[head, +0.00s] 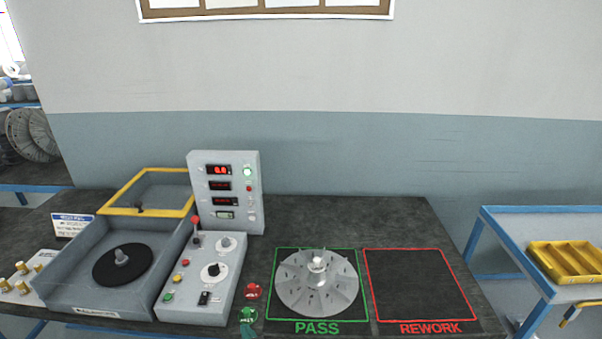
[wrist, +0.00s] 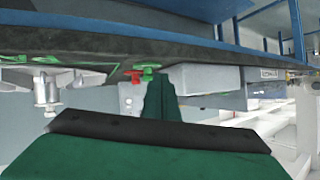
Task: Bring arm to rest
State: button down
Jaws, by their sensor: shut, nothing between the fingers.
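In the wrist view, which is upside down, my gripper (wrist: 159,85) shows as a dark green finger shape, shut with nothing held. The wheel also shows at the left of the wrist view (wrist: 47,82), apart from my gripper. The red REWORK square (head: 420,285) beside it is empty.
The balancing machine (head: 65,280) has its yellow-framed guard (head: 148,172) raised and an empty black turntable (head: 122,265). A control box (head: 205,300) and display unit (head: 255,190) stand beside it. Red (head: 253,291) and green (head: 248,316) stamps sit left of PASS. A yellow tray (head: 575,262) lies on the right cart.

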jog(key=s+d+f+m+t+h, duration=0.15)
jog(key=s+d+f, duration=0.3)
jog(key=s, duration=0.45)
jog(key=s+d+f+m+t+h, duration=0.1)
jog(key=s+d+f+h, duration=0.15)
jog(key=s+d, duration=0.5)
jog(key=s+d+r+t+h, duration=0.1)
jog(key=s+r, duration=0.3)
jog(key=s, duration=0.7)
jog(key=s+d+r+h, duration=0.1)
jog(key=s+r, duration=0.4)
jog(key=s, duration=0.6)
jog(key=shift+d+t, duration=0.35)
jog(key=shift+d, duration=0.05)
jog(key=shift+s+m, duration=0.1)
jog(key=shift+m, duration=0.15)
